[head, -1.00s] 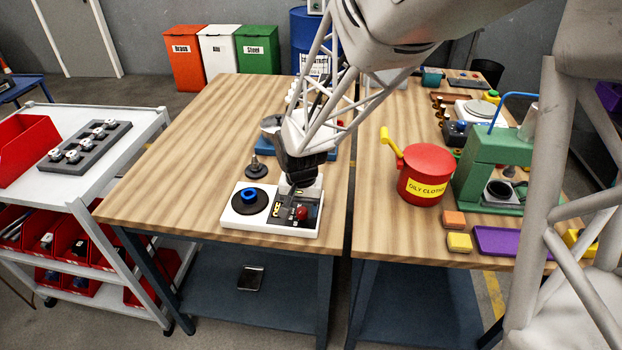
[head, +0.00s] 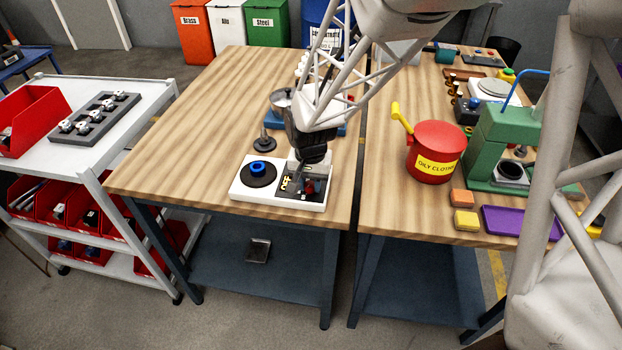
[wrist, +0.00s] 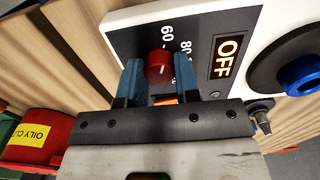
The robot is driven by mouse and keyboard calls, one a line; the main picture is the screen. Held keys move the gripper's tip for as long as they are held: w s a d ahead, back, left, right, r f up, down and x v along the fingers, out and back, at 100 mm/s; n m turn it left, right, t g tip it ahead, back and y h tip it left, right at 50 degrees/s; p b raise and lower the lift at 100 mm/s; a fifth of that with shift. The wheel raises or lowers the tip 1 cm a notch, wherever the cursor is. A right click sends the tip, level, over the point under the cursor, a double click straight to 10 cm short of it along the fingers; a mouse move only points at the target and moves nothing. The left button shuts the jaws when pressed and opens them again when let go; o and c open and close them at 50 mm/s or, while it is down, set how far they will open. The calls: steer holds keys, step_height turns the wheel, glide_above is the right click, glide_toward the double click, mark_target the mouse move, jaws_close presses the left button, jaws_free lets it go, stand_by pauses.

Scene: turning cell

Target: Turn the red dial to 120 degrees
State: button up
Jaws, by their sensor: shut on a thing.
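The red dial (wrist: 159,65) sits on a dark plate with white numbers, 60 and 80 readable, in the wrist view. A short white mark shows on its face; the exact reading is unclear. My gripper (wrist: 158,76) has its two blue fingers on either side of the dial, shut on it. In the head view, my gripper (head: 303,181) reaches down to the white control box (head: 247,196); the dial is mostly hidden there. A lit panel beside the dial reads OFF (wrist: 227,56).
A dark knobbed stand (head: 264,144) stands just behind. The red oily-cloths can (head: 434,165) is on the neighbouring table. The table left of the box is clear.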

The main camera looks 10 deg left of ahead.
steer(key=shift+m, duration=0.4)
steer(key=m, duration=1.2)
steer(key=shift+m, duration=0.3)
steer(key=m, duration=1.3)
steer(key=shift+r, duration=0.1)
steer(key=shift+m, duration=0.4)
steer(key=o, duration=0.9)
